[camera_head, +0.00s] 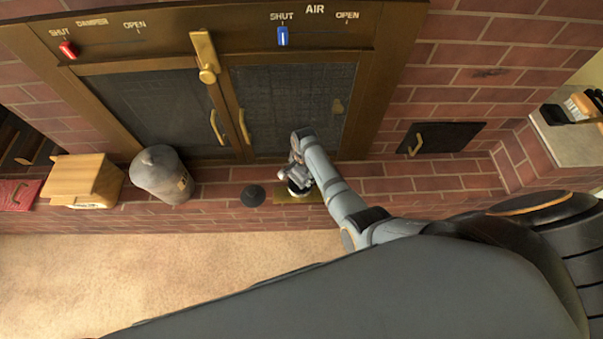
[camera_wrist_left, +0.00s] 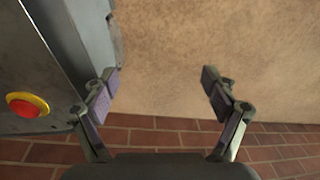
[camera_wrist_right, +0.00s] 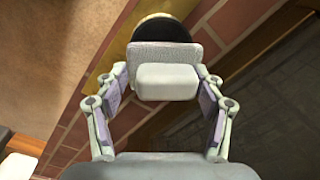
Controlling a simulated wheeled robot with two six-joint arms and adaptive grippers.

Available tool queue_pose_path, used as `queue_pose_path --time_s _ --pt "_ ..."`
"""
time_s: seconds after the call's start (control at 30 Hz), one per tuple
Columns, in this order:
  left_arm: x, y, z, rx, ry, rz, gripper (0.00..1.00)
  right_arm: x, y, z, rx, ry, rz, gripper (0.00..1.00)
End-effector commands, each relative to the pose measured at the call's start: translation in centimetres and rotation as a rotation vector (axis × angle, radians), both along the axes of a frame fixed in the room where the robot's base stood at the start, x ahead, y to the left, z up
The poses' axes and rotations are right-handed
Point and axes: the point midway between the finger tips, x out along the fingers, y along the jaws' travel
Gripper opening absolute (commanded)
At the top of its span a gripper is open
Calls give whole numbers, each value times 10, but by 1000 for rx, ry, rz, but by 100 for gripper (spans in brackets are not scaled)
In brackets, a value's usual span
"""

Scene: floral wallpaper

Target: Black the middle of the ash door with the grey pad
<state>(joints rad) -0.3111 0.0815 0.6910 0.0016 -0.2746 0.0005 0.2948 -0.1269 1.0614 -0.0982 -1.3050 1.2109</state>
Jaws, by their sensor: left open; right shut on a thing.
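The ash door (camera_head: 441,138) is a small dark panel with a brass handle, set in the brick right of the glass doors. My right gripper (camera_head: 298,178) is low at the brick ledge, left of and below the ash door. In the right wrist view it is shut on the pale block of the grey pad (camera_wrist_right: 165,56). A round black thing (camera_wrist_right: 160,27), perhaps an open tin, lies just beyond the pad; I cannot tell if they touch. A brass tray (camera_head: 285,199) is beneath. My left gripper (camera_wrist_left: 160,85) is open and empty above the carpet and bricks, outside the head view.
On the ledge stand a black round lid (camera_head: 253,196), a grey bucket (camera_head: 160,178), a wooden box (camera_head: 85,180) and a red thing (camera_head: 14,193). Glass doors (camera_head: 290,105) with brass handles rise behind. A side shelf (camera_head: 573,143) holds brush-like things. The carpet is clear.

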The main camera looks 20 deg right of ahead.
Motion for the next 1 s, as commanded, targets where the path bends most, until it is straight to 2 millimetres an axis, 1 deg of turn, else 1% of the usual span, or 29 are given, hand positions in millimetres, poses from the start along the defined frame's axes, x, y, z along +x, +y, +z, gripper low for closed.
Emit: queue_pose_path --time_s 0.03,0.13,0.2,0.33,0.9,1.0 --pt "-5 0 4 0 2 0 86 0 0 5 0 0 0 43" --pt "-13 0 8 -1 4 -1 86 0 0 12 0 0 0 43" --pt "-13 0 17 -1 4 -1 86 0 0 20 0 0 0 43" --pt "-16 0 26 -1 5 -1 86 0 0 28 0 1 0 43" --pt "-17 -1 27 -1 5 -1 86 0 0 29 0 0 0 43" --pt "-16 -1 30 -1 5 0 86 0 0 32 0 0 0 43"
